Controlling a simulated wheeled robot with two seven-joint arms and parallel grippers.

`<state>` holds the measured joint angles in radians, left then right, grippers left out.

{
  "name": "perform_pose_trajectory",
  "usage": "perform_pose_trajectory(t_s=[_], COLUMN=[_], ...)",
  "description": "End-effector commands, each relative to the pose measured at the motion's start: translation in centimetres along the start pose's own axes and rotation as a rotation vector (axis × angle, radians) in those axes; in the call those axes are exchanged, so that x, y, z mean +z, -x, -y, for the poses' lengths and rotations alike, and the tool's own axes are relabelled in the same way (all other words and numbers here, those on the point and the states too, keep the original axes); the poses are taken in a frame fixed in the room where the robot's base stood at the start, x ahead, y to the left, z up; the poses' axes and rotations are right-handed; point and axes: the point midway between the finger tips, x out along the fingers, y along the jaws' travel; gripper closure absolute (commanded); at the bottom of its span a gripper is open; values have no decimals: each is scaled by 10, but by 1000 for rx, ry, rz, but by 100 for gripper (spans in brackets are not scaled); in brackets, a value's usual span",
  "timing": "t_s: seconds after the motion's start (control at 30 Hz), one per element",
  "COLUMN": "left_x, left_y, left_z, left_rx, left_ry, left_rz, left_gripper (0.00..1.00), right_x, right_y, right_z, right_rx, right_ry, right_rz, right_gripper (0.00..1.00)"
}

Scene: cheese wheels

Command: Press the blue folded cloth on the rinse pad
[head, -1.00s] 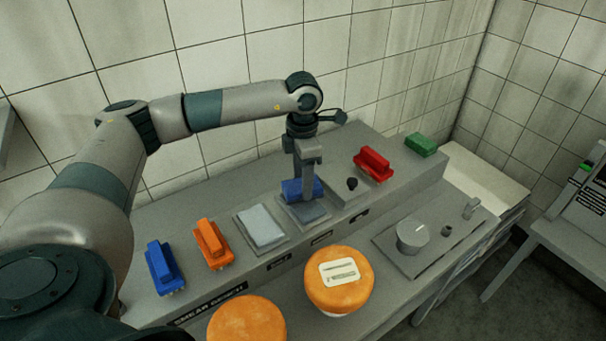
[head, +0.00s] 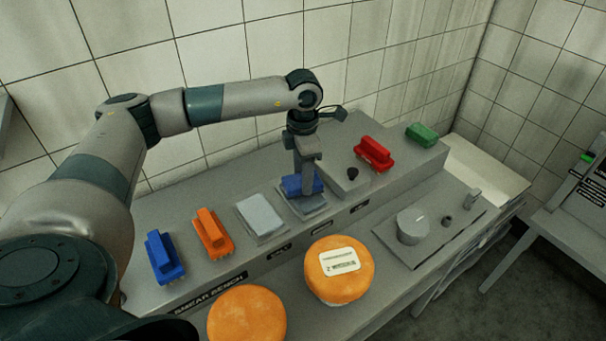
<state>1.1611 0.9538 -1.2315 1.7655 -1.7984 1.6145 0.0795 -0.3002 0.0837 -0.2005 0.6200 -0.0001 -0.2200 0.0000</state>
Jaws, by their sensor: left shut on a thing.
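The blue folded cloth (head: 293,186) is held in my left gripper (head: 307,190), whose fingers are shut on it. The cloth is low over a small grey pad (head: 312,206) on the raised back ledge of the bench, apparently the rinse pad. The gripper points straight down and hides part of the cloth and pad. I cannot tell for certain whether the cloth touches the pad. My right gripper is not in view.
A pale folded cloth on a tray (head: 261,216), an orange brush (head: 212,235) and a blue brush (head: 164,257) stand to the left. Orange cheese wheels (head: 340,270) are in front.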

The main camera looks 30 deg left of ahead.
Motion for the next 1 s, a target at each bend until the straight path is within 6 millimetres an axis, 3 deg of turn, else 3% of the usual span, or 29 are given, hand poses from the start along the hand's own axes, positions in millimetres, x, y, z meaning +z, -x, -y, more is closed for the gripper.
perform_pose_trajectory(t_s=[1.0], left_x=[0], left_y=[-9], left_z=[0], left_rx=[0], left_ry=[0], left_rz=[0], left_gripper=[70], right_x=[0], right_y=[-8], right_z=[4], right_rx=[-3], right_ry=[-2], right_rz=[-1], right_gripper=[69])
